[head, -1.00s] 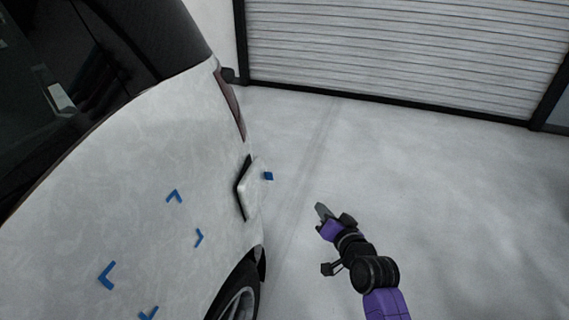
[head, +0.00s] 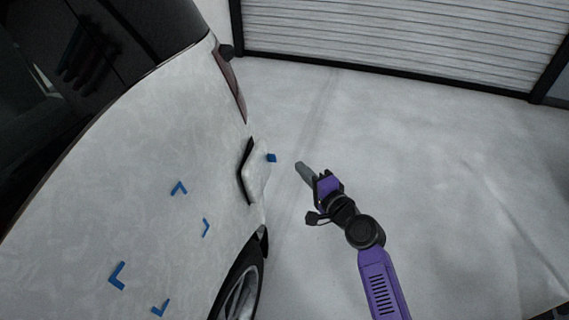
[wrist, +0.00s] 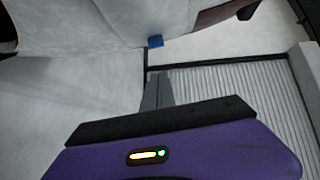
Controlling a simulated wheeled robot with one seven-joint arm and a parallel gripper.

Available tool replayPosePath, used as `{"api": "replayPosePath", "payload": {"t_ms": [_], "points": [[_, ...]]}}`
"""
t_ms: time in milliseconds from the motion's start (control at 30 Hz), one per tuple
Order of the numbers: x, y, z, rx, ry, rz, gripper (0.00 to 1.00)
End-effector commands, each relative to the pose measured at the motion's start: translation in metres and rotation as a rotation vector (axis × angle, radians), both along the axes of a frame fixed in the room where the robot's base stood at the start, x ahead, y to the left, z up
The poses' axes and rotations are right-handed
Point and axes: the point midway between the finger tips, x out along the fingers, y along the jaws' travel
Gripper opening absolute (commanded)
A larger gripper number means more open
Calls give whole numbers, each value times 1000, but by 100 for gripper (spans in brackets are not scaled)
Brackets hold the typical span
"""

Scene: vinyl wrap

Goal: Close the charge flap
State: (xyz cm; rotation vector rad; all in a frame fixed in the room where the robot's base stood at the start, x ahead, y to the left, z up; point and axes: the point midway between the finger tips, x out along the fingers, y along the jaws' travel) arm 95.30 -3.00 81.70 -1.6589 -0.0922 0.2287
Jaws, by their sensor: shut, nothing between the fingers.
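The charge flap (head: 258,170) is a white panel with a dark edge, standing open from the side of the white car (head: 150,170). A small blue tab (head: 271,158) sits on its outer edge. In the wrist view the blue tab (wrist: 155,41) shows just beyond my fingertips, at the edge of a white panel. My gripper (head: 300,166) is shut and empty, to the right of the flap and apart from it in the head view. Its grey fingers (wrist: 156,88) also show in the wrist view. The opening behind the flap is hidden.
Several blue corner marks (head: 178,188) are on the car's side. The rear wheel (head: 240,288) is below the flap. A ribbed shutter door (head: 400,40) stands at the back. The pale floor (head: 440,180) to the right is clear.

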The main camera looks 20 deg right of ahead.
Motion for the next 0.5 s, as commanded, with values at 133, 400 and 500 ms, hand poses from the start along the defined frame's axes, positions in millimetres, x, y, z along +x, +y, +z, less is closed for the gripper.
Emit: {"api": "replayPosePath", "payload": {"t_ms": [133,400,500], "points": [[29,6,-2,-1,0,1,0],[45,34,-6,-1,0,1,0],[47,38,-8,-1,1,1,0]]}}
